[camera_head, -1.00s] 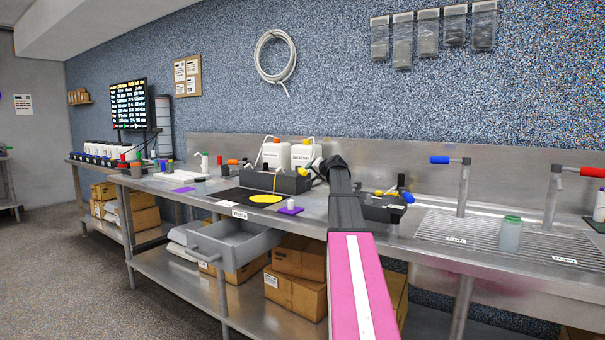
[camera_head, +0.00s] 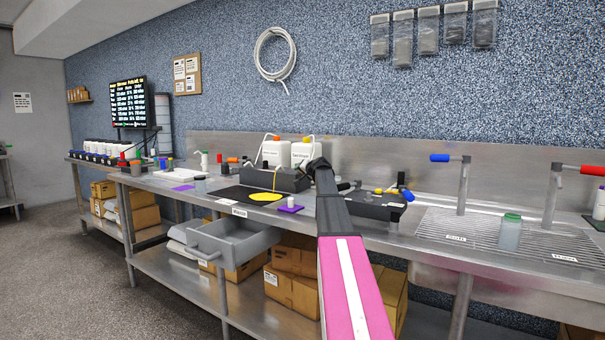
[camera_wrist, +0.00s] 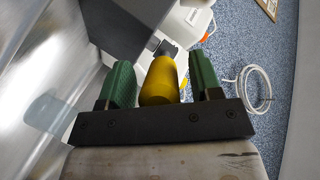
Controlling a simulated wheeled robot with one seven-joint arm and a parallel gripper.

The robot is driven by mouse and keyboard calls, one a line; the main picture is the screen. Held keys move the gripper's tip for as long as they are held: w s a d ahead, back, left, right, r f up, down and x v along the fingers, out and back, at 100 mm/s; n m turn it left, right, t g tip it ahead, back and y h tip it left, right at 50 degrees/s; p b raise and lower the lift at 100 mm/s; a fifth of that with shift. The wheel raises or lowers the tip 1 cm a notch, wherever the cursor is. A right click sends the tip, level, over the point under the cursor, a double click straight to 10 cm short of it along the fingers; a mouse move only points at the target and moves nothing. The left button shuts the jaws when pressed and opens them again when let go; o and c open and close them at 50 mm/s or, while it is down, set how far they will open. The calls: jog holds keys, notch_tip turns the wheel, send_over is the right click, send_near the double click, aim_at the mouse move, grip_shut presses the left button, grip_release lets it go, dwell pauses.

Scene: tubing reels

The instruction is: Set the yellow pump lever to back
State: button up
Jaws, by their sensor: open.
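In the wrist view the yellow pump lever's handle (camera_wrist: 160,82) is a thick yellow cylinder on a dark stem. It lies between the two green fingers of my gripper (camera_wrist: 161,76). The fingers are open, with a visible gap on each side of the handle. A dark box (camera_wrist: 132,22) is just beyond. In the head view the black end of my arm reaches the right end of the black pump box (camera_head: 262,178) and hides the fingers and the handle between them.
White jugs (camera_head: 276,153) stand behind the pump box. A second black box (camera_head: 372,206) with coloured knobs is to the right of my arm. A purple pad (camera_head: 291,209) and a yellow disc (camera_head: 266,197) lie in front. An open grey drawer (camera_head: 236,250) juts out below the bench.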

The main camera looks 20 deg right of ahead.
grip_shut()
jog(key=d+n+g+y, duration=0.1)
jog(key=n+y, duration=0.1)
jog(key=d+n+g+y, duration=0.1)
jog(key=d+y, duration=0.1)
jog(key=d+n+g+y, duration=0.1)
jog(key=d+n+y, duration=0.1)
jog(key=shift+w+d+n, duration=0.1)
jog(key=shift+w+n, duration=0.15)
jog(key=shift+n, duration=0.05)
grip_release()
jog(key=v, duration=1.1)
jog(key=shift+f, duration=0.2)
